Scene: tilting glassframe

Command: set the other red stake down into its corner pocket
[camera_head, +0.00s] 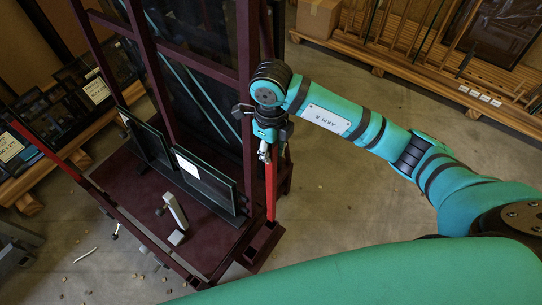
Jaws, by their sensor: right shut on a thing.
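My right gripper (265,152) points down at the right side of the dark maroon frame cart and is shut on the upper part of a red stake (271,190). The stake hangs upright. Its lower end is at or just above the square corner pocket (266,238) at the cart's near right corner; I cannot tell whether it is inside. Another red stake (38,142) stands tilted in the picture at the cart's left side, its foot near the left rail. My left gripper is not in view.
The cart deck (125,180) carries two dark glass panes (205,180) leaning on the uprights and a grey clamp-like piece (174,215). Wooden racks stand at left and back right, with a cardboard box (318,17). The floor right of the cart is clear; small debris lies at lower left.

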